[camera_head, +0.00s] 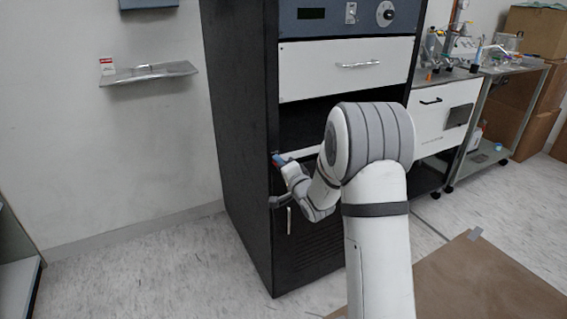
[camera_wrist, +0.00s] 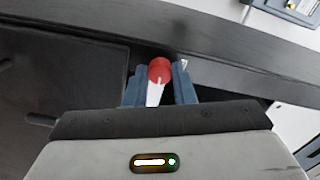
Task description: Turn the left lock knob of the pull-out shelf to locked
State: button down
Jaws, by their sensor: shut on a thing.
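The fingers are closed on the knob from both sides. In the head view my gripper (camera_head: 279,160) is at the left front edge of the black cabinet (camera_head: 240,120), beside the white pull-out shelf (camera_head: 303,152). My arm hides most of the shelf's front. The knob is hard to make out in the head view.
A white drawer (camera_head: 345,66) with a handle is above the shelf opening. A door handle (camera_head: 289,220) is below my gripper. A small wall shelf (camera_head: 150,73) hangs at the left. A brown mat (camera_head: 480,285) lies at the right. The floor left of the cabinet is clear.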

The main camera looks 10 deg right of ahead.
jog(key=shift+w+d+r+m, duration=0.1)
jog(key=shift+d+r+m, duration=0.1)
jog(key=shift+m, duration=0.4)
jog(key=c, duration=1.2)
grip_release()
jog(key=shift+a+f, duration=0.1)
jog(key=shift+f, duration=0.05)
